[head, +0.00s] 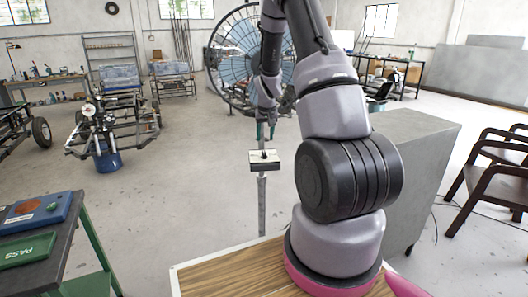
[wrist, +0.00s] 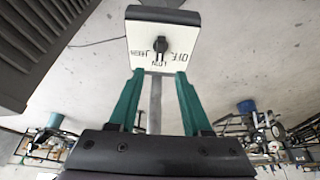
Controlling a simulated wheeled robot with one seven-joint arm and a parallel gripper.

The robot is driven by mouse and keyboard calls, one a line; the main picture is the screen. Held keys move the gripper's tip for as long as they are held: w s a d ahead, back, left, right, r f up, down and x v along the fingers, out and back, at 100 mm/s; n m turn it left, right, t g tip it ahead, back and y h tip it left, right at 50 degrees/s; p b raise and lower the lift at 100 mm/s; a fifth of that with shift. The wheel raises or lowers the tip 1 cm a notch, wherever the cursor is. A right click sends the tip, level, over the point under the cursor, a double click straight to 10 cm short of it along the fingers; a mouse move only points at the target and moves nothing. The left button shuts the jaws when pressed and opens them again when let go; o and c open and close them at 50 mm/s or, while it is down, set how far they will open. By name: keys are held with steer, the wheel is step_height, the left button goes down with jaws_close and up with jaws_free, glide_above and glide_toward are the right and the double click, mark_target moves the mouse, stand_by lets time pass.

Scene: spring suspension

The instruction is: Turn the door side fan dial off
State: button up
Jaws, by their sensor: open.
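A small white control panel (head: 264,154) with a black dial (head: 263,154) sits on top of a thin grey post (head: 262,205) in the head view. The wrist view shows the panel face (wrist: 140,60) close up, with its black dial (wrist: 161,46) near the middle. Dark lettering around the dial appears inverted; the mark on the right looks like OFF. I cannot tell exactly where the dial points. My gripper (wrist: 158,76) has two green fingers, apart and empty. The dial lies beyond the fingertips, not between them. In the head view my gripper (head: 265,131) hangs just above the panel.
A large round fan (head: 226,62) stands behind my arm. A grey cabinet (head: 418,165) is at right, with dark chairs (head: 495,160) beyond it. A dark table (head: 60,250) is at left, and vehicle frames (head: 115,135) stand behind. The floor left of the post is clear.

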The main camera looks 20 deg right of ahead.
mark_target(264, 152)
steer(key=x, duration=0.9)
steer(key=shift+w+f, duration=0.1)
steer(key=shift+f, duration=0.1)
jaws_close()
